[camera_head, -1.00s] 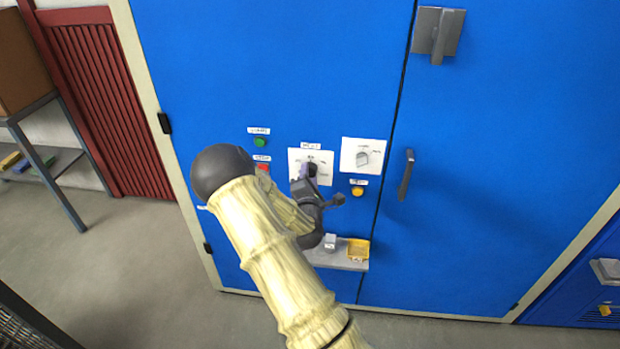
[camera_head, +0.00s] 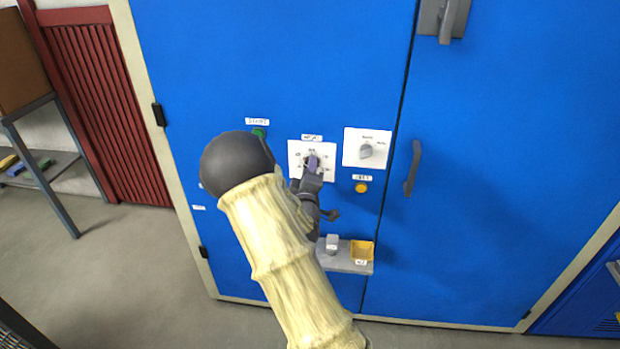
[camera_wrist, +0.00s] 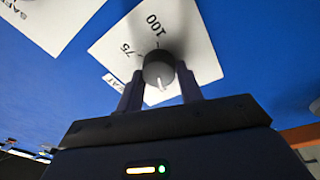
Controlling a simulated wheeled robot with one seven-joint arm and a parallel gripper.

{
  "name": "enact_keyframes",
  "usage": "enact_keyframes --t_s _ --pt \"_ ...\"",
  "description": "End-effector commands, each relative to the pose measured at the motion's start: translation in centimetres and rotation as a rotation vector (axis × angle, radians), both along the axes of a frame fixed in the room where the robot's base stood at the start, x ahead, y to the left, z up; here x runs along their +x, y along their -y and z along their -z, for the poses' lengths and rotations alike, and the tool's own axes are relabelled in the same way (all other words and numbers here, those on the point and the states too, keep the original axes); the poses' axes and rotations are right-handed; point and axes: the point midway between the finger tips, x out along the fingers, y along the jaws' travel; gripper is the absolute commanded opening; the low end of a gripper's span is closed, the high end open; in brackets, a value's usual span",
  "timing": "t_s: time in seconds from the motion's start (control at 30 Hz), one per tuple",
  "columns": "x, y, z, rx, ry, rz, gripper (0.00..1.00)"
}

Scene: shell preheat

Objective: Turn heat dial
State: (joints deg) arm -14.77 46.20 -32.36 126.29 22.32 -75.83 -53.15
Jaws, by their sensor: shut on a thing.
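The heat dial (camera_wrist: 158,68) is a dark round knob with a white pointer line, on a white plate (camera_wrist: 207,62) marked 75 and 100. In the wrist view its pointer line faces down toward my gripper, away from both numbers. My gripper (camera_wrist: 160,88) has one finger on each side of the knob and is shut on it. In the head view my gripper (camera_head: 312,164) is at the dial's plate (camera_head: 296,148) on the blue cabinet door and hides most of the knob.
A second white plate with a grey selector knob (camera_head: 366,151) is just right of the dial. A yellow button (camera_head: 361,188), a green button (camera_head: 259,133), a door handle (camera_head: 412,168) and a small shelf (camera_head: 346,266) holding a yellow tray (camera_head: 361,250) are nearby.

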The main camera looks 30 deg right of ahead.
Motion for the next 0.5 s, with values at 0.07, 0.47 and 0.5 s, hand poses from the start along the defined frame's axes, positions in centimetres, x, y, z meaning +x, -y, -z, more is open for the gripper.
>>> enact_keyframes --t_s 0.07,0.47,0.5 --pt "-0.10 0.13 0.54 0.062 0.039 0.005 0.14" --pt "-0.09 0.10 0.52 0.377 0.251 0.004 0.14" --pt "-0.10 0.09 0.53 0.409 0.272 0.004 0.14"
